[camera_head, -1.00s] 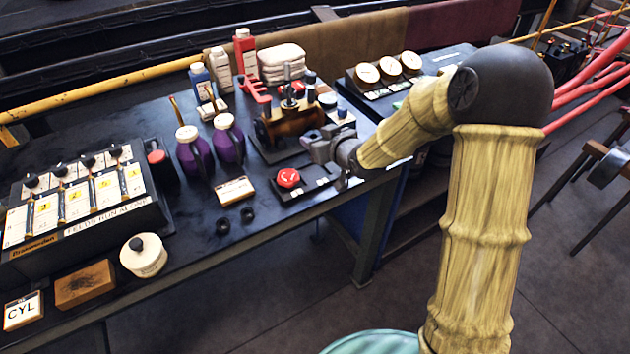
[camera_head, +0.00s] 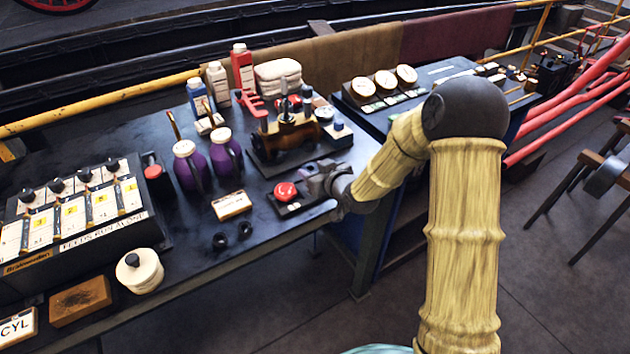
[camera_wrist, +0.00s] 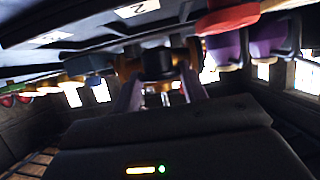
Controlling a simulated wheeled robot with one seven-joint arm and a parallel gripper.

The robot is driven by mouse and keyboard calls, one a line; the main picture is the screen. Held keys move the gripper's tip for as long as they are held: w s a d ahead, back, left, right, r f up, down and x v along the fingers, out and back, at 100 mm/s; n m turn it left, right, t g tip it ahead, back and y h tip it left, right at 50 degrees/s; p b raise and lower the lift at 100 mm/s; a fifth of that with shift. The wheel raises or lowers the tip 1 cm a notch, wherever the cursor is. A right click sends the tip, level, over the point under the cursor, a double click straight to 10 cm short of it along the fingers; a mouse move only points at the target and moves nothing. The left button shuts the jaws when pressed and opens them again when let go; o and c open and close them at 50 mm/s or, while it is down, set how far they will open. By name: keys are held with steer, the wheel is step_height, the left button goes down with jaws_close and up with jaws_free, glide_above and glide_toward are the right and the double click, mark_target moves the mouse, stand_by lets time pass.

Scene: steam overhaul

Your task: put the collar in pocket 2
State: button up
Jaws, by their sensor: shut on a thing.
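My gripper (camera_head: 312,174) is low over the right front part of the dark bench, just right of a red button. In the wrist view my gripper (camera_wrist: 158,88) has its two fingers closed on a dark round piece (camera_wrist: 157,62), which I take to be the collar. In the head view the held piece is hidden by the gripper. A white label with a 2 (camera_wrist: 136,8) shows on a dark surface at the top of the wrist view. The pocket's opening itself cannot be made out.
The red button (camera_head: 285,191) on its black base is close beside the gripper. A brass-coloured fixture (camera_head: 288,137) stands behind.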

steer(key=shift+w+f, duration=0.2)
steer(key=shift+f, duration=1.75)
steer(key=shift+s+d+r, duration=0.1)
steer(key=shift+s, duration=0.1)
steer(key=o, duration=1.1)
steer(key=shift+s+a, duration=0.1)
steer(key=shift+a, duration=0.1)
steer(key=shift+d, duration=0.1)
steer(key=shift+s+d, duration=0.1)
steer(key=shift+d, duration=0.05)
steer(key=v, duration=1.1)
steer(key=shift+s+d+r+b, duration=0.15)
steer(key=shift+s+b, duration=0.05)
steer(key=shift+b, duration=0.2)
